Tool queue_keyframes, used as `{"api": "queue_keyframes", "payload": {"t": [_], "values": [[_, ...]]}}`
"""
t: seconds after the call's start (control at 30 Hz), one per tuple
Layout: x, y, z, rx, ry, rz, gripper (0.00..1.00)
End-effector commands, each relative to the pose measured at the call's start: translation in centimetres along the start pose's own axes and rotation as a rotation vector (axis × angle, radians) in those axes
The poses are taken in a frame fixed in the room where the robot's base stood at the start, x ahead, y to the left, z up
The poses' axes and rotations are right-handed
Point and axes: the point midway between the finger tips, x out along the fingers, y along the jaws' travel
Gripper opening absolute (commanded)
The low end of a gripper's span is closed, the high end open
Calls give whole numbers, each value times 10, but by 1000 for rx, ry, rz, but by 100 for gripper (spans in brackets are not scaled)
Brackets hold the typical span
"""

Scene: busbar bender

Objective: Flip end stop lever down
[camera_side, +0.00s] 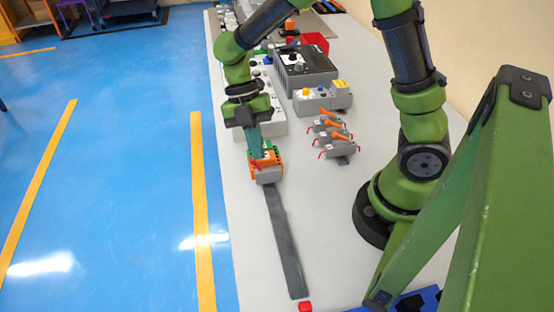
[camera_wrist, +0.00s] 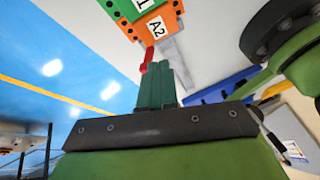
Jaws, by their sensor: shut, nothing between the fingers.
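The bending fixture is an orange and grey block (camera_side: 267,171) on the table; a long flat grey bar (camera_side: 284,240) runs from it toward the camera. In the wrist view I see its orange face labelled A2 (camera_wrist: 158,28), with a green part above. A small red lever-like piece (camera_wrist: 148,60) sticks out from the orange face; I take it as the end stop lever. My gripper (camera_side: 257,155) points down at the block, teal fingers together and empty. In the wrist view the fingertips (camera_wrist: 164,63) are right beside the red piece; whether they touch is unclear.
Small grey clamps with orange handles (camera_side: 332,138) stand to the right. Behind are a grey control box (camera_side: 303,71), a smaller box with a yellow button (camera_side: 322,98) and a red bin (camera_side: 315,43). The table's left edge is close.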

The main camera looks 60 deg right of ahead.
Motion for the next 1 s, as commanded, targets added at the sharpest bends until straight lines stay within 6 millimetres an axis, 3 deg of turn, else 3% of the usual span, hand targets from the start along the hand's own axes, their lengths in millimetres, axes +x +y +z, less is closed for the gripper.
{"api": "queue_keyframes", "payload": {"t": [0.33,1.0], "values": [[3,22,-4,128,-77,-289,0],[-12,16,-10,130,-70,-279,0]]}}
